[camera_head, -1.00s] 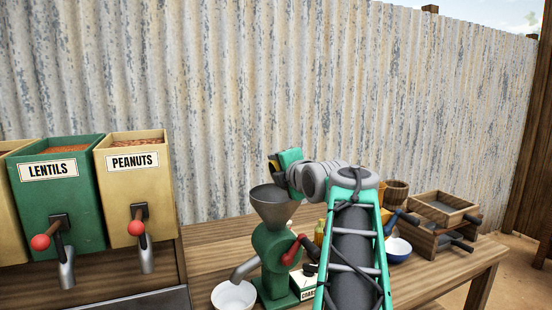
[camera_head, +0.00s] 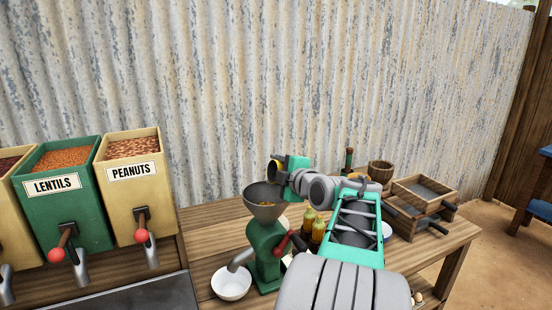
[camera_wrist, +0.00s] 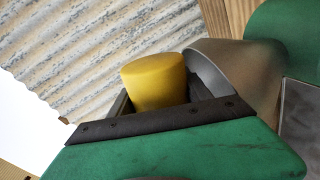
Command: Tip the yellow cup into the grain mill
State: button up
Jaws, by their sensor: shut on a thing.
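The yellow cup (camera_wrist: 154,82) is held between the jaws of my gripper (camera_head: 279,170), which is shut on it. In the head view the cup (camera_head: 275,167) is mostly hidden by the jaws; it appears tilted on its side, its dark mouth facing left. The green grain mill (camera_head: 265,243) stands on the table with its grey funnel hopper (camera_head: 251,207) below and slightly left of the cup. In the wrist view the hopper (camera_wrist: 238,75) is right beside the cup. The cup's inside is not visible.
A white bowl (camera_head: 231,285) sits under the mill's spout. Yellow bottles (camera_head: 318,230), a wooden bucket (camera_head: 381,171) and wooden boxes (camera_head: 425,192) stand to the right. The lentils bin (camera_head: 62,205) and peanuts bin (camera_head: 133,190) are at left. A corrugated wall closes the back.

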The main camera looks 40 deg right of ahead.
jog(key=shift+r+m+y+p, duration=0.3)
jog(key=shift+r+p, duration=0.05)
jog(key=shift+p, duration=0.75)
jog(key=shift+d+f+m, duration=0.15)
jog(key=shift+f+m, duration=0.05)
jog(key=shift+m, duration=0.3)
jog(key=m, duration=0.2)
jog(key=r+m+y, duration=0.1)
jog(key=shift+s+d+m+t, duration=0.1)
jog(key=shift+d+m+t, duration=0.15)
jog(key=shift+m+t, duration=0.15)
jog(key=shift+m+t+y, duration=0.3)
jog(key=shift+m+t, duration=0.1)
jog(key=shift+m, duration=0.7)
jog(key=shift+a+r+m, duration=0.15)
jog(key=shift+r+m, duration=0.1)
jog(key=shift+m, duration=0.65)
jog(key=shift+r+m+t+p, duration=0.4)
jog(key=shift+r+m+p, duration=0.1)
jog(key=shift+m+p, duration=0.3)
jog(key=shift+d+r+m, duration=0.2)
jog(key=shift+m, duration=0.8)
jog(key=shift+f, duration=0.1)
